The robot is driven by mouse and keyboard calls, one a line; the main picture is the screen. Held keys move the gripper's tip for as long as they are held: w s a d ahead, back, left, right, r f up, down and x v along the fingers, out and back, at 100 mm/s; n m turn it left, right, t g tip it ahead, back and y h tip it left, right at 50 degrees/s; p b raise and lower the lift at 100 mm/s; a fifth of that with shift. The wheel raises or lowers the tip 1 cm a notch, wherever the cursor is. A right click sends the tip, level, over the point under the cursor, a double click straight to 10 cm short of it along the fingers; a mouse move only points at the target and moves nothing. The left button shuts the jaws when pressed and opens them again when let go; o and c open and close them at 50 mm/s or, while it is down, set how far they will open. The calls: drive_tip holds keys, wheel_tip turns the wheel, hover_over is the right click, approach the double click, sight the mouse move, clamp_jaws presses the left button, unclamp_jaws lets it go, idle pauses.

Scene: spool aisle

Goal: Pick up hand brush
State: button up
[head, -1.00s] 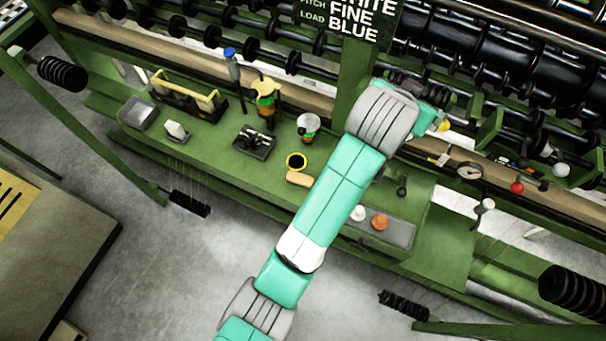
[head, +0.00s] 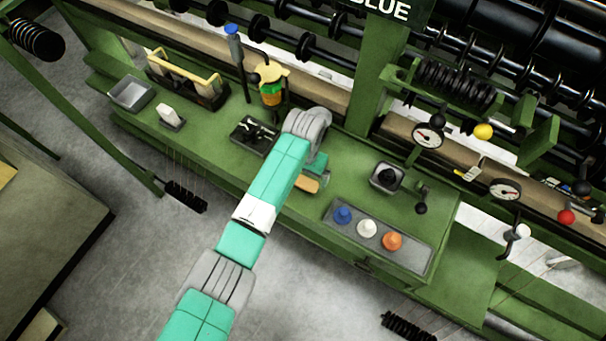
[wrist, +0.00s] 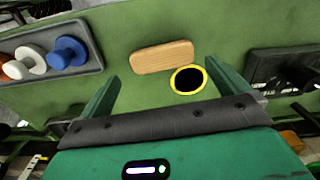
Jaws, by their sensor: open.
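A tan wooden piece (wrist: 162,57), likely the back of the hand brush, lies on the green bench; no bristles show. In the head view its end (head: 307,184) shows beside my arm, partly hidden. My gripper (wrist: 162,72) is open and empty, its two green fingers spread on either side of the wooden piece in the wrist picture. The piece appears ahead of the fingertips, not gripped. In the head view my gripper (head: 314,166) is mostly hidden behind my wrist.
A yellow-rimmed black round item (wrist: 188,80) lies close beside the wooden piece. A grey tray (head: 335,225) holds blue, white and orange cones. A black tray (head: 245,141) lies left of my wrist, with a yellow-green bottle (head: 271,92) behind.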

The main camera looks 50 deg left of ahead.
sight(303, 181)
wheel_tip(303, 181, down, 5)
drive_tip(key=shift+s+a+r+b, duration=0.1)
drive_tip(key=shift+r+b, duration=0.1)
drive_tip(key=shift+b, duration=0.45)
drive_tip(key=shift+c, duration=0.2)
drive_tip(key=c, duration=0.8)
